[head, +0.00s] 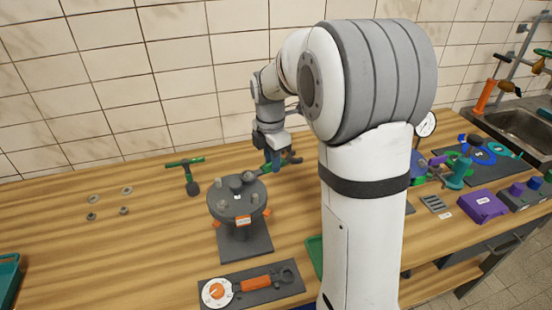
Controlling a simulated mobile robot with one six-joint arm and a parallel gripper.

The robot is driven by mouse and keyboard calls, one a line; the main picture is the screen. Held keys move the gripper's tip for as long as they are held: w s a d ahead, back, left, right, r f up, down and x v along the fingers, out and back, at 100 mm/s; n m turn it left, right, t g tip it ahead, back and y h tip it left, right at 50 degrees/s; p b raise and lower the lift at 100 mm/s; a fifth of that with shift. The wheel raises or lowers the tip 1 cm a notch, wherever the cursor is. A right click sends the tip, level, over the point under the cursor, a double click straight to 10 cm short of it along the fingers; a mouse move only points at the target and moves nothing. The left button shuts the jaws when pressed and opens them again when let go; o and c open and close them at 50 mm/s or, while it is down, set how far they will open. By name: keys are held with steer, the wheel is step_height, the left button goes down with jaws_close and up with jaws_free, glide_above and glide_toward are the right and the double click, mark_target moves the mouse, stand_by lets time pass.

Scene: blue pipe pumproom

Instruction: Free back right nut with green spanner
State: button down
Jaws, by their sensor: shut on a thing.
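A round grey flange (236,205) with several studs and nuts stands on a dark base plate at the middle of the bench. The back right nut (249,177) is at the flange's rear right rim. My gripper (273,155) is just behind and right of the flange, shut on the green spanner (265,170). The spanner's grey end points left toward the back right nut. I cannot tell whether it sits around the nut or only beside it. My arm hides part of the bench to the right.
A green-barred T-handle tool (186,172) stands left of the flange. Several loose nuts and washers (124,190) lie farther left. An orange-handled tool (256,284) lies on a dark mat in front. A purple box (478,208) is at right. The left bench is mostly clear.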

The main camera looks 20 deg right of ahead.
steer(key=shift+a+r, duration=0.3)
steer(key=shift+r, duration=0.15)
steer(key=shift+r+p, duration=0.6)
steer(key=shift+p, duration=0.05)
steer(key=shift+a+r+p, duration=0.3)
steer(key=shift+r, duration=0.15)
steer(key=shift+d+r+p, duration=0.25)
steer(key=shift+r+p, duration=0.05)
steer(key=shift+r, duration=0.3)
steer(key=shift+p, duration=0.3)
